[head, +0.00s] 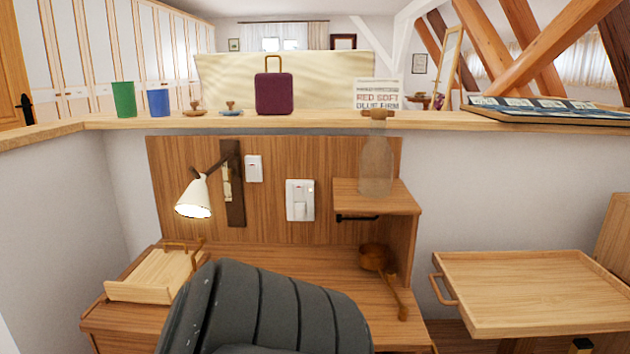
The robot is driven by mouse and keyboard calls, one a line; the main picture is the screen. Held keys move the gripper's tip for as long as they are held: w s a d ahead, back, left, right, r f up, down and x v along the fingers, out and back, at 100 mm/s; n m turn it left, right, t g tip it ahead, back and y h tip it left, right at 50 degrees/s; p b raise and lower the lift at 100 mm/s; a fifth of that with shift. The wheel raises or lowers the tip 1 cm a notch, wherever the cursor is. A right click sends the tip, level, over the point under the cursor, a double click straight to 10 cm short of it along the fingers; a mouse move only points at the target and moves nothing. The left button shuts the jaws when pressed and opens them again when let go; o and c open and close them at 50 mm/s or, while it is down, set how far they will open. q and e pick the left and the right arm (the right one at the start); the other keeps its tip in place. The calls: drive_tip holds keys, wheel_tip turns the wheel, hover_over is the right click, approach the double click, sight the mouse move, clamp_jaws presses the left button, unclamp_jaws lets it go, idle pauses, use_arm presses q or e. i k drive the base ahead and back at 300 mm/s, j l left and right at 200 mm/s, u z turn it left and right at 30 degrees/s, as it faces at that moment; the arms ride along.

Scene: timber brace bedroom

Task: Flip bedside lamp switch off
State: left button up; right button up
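The bedside lamp (193,198) has a white cone shade on a dark wooden wall bracket (233,185). Its bulb glows, so it is lit. A larger white switch plate (300,200) with a rocker and a small lit dot is on the wood panel right of the lamp. A smaller white plate (254,168) with a reddish mark sits between it and the bracket. I cannot tell which plate works the lamp, nor read the rocker's position. Neither gripper can be made out in the head view.
A dark grey ribbed form (270,310) blocks the front middle of the wooden desk (375,325). A small shelf (385,198) holds a glass bottle (376,165). A copper pan (376,258), a wooden tray (150,280) and a tray table (530,285) are near. The wall before the plates is clear.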

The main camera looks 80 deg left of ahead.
sight(253, 171)
drive_tip(key=u, duration=3)
drive_tip(key=l+u, duration=0.6)
drive_tip(key=k+j, duration=0.05)
